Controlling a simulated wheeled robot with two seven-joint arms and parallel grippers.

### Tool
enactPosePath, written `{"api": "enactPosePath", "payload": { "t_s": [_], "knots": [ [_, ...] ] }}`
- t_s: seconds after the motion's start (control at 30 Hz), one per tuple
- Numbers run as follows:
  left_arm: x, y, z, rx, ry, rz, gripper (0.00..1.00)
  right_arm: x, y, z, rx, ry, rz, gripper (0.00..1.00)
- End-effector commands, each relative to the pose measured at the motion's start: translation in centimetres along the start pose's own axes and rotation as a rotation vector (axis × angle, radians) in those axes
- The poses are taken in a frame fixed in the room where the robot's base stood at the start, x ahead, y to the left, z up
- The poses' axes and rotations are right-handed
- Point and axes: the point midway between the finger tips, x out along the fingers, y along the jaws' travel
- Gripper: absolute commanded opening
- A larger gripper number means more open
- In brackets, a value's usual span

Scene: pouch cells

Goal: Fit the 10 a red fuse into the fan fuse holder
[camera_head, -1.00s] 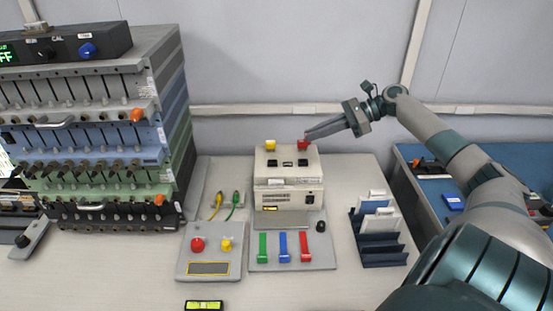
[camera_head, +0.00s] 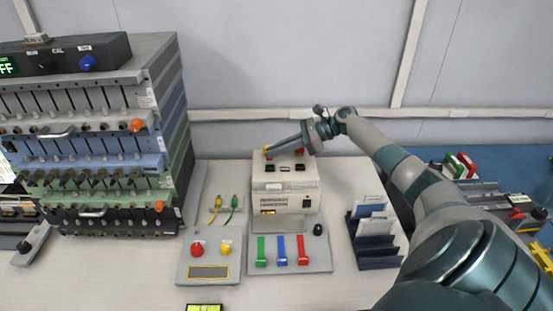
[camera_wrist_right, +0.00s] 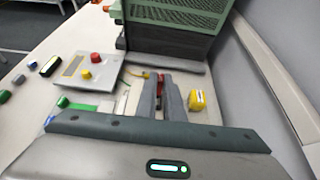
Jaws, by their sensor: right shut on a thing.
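My right gripper (camera_head: 270,152) reaches from the right over the top of a beige box (camera_head: 285,205), its fingertips close to a yellow block (camera_head: 266,149) at the back left of the top. In the right wrist view the gripper (camera_wrist_right: 162,82) is shut on a small red piece at its fingertips, likely the red fuse (camera_wrist_right: 160,77). A red block (camera_head: 299,152) on the box top is partly hidden by the fingers. The yellow block (camera_wrist_right: 198,100) stands apart to the right of the fingers there. Dark slots (camera_head: 285,168) show on the box top; which is the fan fuse holder I cannot tell.
A tall rack of modules (camera_head: 90,130) stands left. A panel with red and yellow buttons (camera_head: 209,262) and a plate with green, blue and red levers (camera_head: 318,262) are in front. A dark slotted holder (camera_head: 378,252) with cards stands right. The wall is close behind.

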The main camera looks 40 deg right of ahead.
Motion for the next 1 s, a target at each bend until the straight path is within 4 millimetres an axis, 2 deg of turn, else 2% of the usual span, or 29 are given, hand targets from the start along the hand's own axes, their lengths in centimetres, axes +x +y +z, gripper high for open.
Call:
{"api": "enactPosePath", "payload": {
  "t_s": [0.27,0.63,1.0],
  "knots": [
    [-0.1,0.1,-0.1,0.004,0.003,0.002,0.59,0.1,0.0,-0.1,0.001,0.000,0.000,0.00],
    [-1.2,0.2,0.1,0.004,-0.001,0.003,0.59,1.6,0.0,-3.4,0.002,-0.001,0.001,0.00],
    [-1.1,0.2,0.1,0.002,-0.002,0.002,0.59,1.8,0.0,-3.8,0.000,0.000,0.000,0.00]
  ]
}}
